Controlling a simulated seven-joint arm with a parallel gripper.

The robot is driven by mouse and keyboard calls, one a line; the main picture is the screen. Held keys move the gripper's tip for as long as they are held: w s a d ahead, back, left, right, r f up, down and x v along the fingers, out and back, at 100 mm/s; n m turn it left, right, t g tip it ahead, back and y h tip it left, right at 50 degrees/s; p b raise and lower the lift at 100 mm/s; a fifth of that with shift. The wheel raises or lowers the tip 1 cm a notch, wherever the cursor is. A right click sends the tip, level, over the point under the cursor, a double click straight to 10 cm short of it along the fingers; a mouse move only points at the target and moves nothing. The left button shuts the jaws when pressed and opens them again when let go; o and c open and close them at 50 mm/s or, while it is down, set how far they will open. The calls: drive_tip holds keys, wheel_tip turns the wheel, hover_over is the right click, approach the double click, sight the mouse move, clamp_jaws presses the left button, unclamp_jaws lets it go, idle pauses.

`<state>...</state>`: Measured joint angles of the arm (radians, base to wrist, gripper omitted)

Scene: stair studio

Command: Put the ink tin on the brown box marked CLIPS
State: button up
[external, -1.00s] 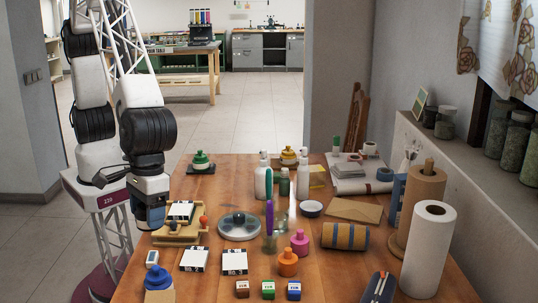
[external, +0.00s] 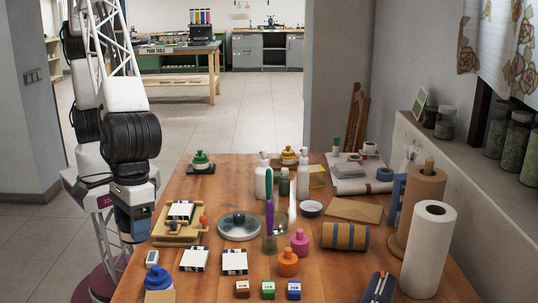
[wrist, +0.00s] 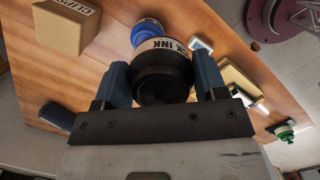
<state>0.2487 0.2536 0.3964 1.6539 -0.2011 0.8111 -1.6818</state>
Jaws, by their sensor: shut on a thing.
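The ink tin (wrist: 163,70) is dark with a white label reading "CK INK" in the wrist view. My gripper (wrist: 163,85) is shut on it, one finger on each side. In the external view my gripper (external: 132,232) hangs at the table's left edge, and the tin cannot be made out there. The brown box marked CLIPS (wrist: 68,27) stands on the table at the upper left of the wrist view, apart from the tin. In the external view, a tan patch (external: 160,297) at the bottom edge appears to be its top; the rest is cut off.
A small white block (external: 152,258) and a wooden tray (external: 172,238) are near my gripper. White-topped cards (external: 194,259) lie to the right.

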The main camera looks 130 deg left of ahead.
hover_over(158, 302)
drive_tip(key=shift+f, duration=0.65)
drive_tip(key=shift+f, duration=0.1)
idle(0.4)
drive_tip(key=shift+f, duration=1.65)
drive_tip(key=shift+f, duration=0.15)
drive_tip(key=o, duration=1.2)
drive_tip(key=shift+c, duration=0.2)
wheel_tip(158, 302, up, 12)
drive_tip(key=a, duration=0.1)
drive_tip(key=shift+a, duration=0.4)
